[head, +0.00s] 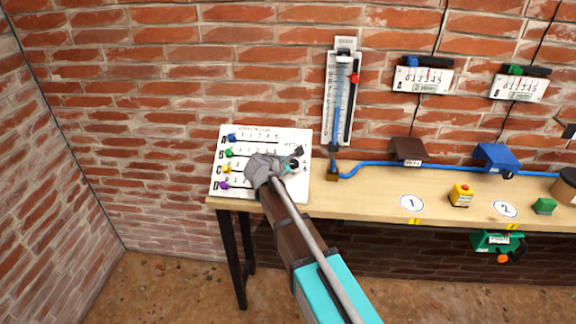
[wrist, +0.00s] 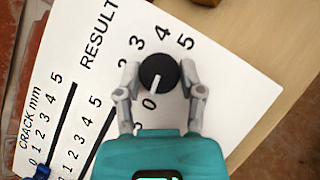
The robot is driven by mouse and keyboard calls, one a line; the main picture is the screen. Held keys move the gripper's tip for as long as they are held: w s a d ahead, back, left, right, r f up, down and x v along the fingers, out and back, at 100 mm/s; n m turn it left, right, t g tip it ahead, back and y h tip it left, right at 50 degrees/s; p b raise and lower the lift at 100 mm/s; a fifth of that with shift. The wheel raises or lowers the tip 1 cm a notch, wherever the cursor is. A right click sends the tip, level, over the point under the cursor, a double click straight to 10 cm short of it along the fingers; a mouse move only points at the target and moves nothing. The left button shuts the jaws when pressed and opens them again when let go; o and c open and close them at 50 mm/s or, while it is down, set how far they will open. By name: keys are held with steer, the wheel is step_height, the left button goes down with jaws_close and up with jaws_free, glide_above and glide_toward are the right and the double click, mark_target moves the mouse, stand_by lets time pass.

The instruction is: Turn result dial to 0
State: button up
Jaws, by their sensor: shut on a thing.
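The result dial is a round black knob (wrist: 158,70) with a white pointer line, on a white panel (wrist: 230,120) lettered RESULT. In the wrist view its pointer line points down and slightly left, toward the printed 0 (wrist: 148,103). The numbers 4 and 5 stand above the dial. My gripper (wrist: 160,75) has one finger on each side of the dial and is shut on it. In the head view my gripper (head: 294,163) is at the right part of the white panel and largely hides the dial.
Several coloured sliders, including a blue one (head: 232,137), sit left of the dial. A tall gauge (head: 342,95) hangs on the brick wall to the right.

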steer(key=shift+w, duration=0.1)
steer(key=o, duration=1.1)
